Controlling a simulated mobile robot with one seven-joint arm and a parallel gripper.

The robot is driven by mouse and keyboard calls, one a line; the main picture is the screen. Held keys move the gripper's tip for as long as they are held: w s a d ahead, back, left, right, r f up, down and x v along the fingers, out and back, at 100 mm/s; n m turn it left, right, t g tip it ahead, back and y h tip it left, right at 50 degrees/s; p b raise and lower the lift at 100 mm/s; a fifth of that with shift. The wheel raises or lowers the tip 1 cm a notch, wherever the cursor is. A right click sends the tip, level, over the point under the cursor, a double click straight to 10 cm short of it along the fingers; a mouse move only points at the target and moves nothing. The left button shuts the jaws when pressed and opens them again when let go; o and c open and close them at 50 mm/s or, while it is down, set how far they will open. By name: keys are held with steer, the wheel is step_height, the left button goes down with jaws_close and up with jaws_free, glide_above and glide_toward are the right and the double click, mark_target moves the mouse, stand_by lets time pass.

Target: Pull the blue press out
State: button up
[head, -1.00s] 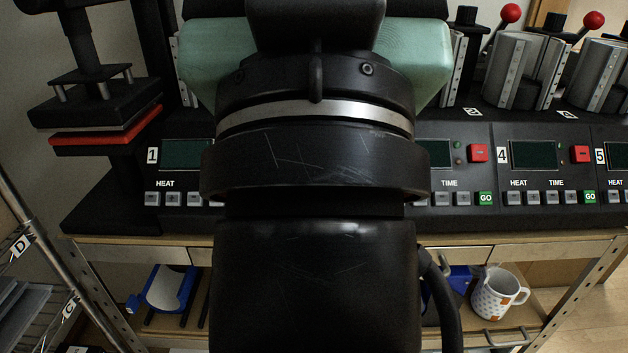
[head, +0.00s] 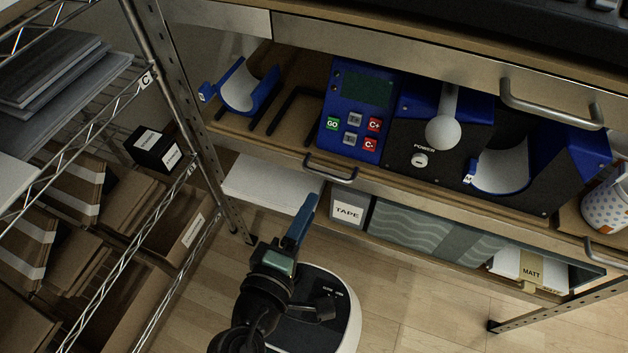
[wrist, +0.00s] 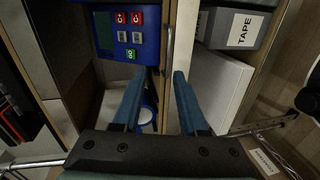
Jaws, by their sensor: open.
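The blue press (head: 450,135) sits on a wooden pull-out shelf (head: 402,180) under the bench. It has a blue control box with GO and C buttons, a lever with a grey ball, and a curved mug cradle. The shelf front has a metal handle (head: 331,168) below the control box. My gripper (head: 308,205) is below and in front of this handle, fingers pointing up toward the shelf. In the wrist view, my gripper (wrist: 157,76) is open and empty, its blue fingers apart. The shelf's front edge and handle (wrist: 169,48) lie ahead, in line with the gap.
A drawer with a handle (head: 552,110) is above the press. A patterned mug (head: 606,205) stands at the right. Below are a TAPE box (head: 350,208) and a white box (head: 270,184). A wire rack (head: 120,130) with boards and boxes stands left.

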mark_target(329, 174)
steer(key=shift+n, duration=0.3)
steer(key=x, duration=0.4)
steer(key=f+b+x, duration=0.1)
steer(key=x, duration=0.7)
steer(key=shift+f, duration=0.4)
jaws_close()
steer(key=shift+a, duration=0.1)
stand_by(0.5)
